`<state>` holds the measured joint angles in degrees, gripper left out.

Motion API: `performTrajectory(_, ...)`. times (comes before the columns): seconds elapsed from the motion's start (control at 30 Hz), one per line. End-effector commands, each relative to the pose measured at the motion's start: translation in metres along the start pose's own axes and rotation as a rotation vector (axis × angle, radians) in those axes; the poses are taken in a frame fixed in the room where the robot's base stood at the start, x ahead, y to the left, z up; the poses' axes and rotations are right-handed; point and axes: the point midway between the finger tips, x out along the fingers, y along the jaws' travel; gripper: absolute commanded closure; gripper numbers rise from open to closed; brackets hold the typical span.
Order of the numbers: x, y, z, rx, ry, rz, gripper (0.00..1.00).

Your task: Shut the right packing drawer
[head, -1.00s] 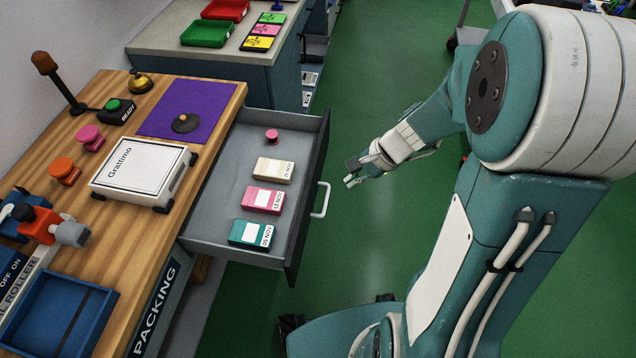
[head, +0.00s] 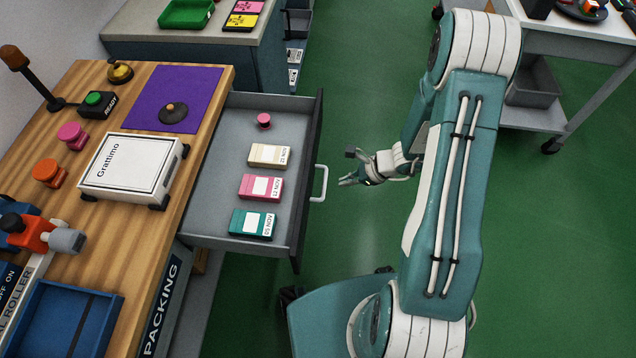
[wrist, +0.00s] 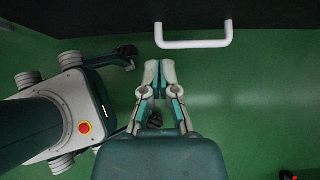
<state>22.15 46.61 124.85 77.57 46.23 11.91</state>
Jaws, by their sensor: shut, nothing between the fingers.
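The packing drawer (head: 222,226) is pulled out from the wooden packing bench in the head view. Its dark front panel (head: 306,190) carries a white bar handle (head: 319,183). Inside lie a tan box (head: 265,154), a pink box (head: 255,187), a teal box (head: 246,223) and a small pink knob-like piece (head: 264,120). My gripper (head: 346,182) is to the right of the handle, apart from it, pointing toward it. In the wrist view the fingers (wrist: 158,72) are close together and empty, just short of the handle (wrist: 194,36).
The bench top holds a white scale (head: 130,168), a purple mat (head: 200,90), a blue tray (head: 60,318) and several stamps. A grey-topped counter (head: 230,28) stands behind. A white table (head: 560,40) stands at the upper right.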

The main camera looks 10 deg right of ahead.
Motion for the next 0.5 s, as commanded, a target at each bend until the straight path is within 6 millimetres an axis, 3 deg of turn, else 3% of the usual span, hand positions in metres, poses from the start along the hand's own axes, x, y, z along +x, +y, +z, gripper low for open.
performTrajectory(0.27, 0.054, 0.001, 0.000, -0.001, 0.000, 0.005, 1.00)
performTrajectory(0.5, 0.074, 0.001, 0.025, -0.003, 0.000, 0.001, 1.00)
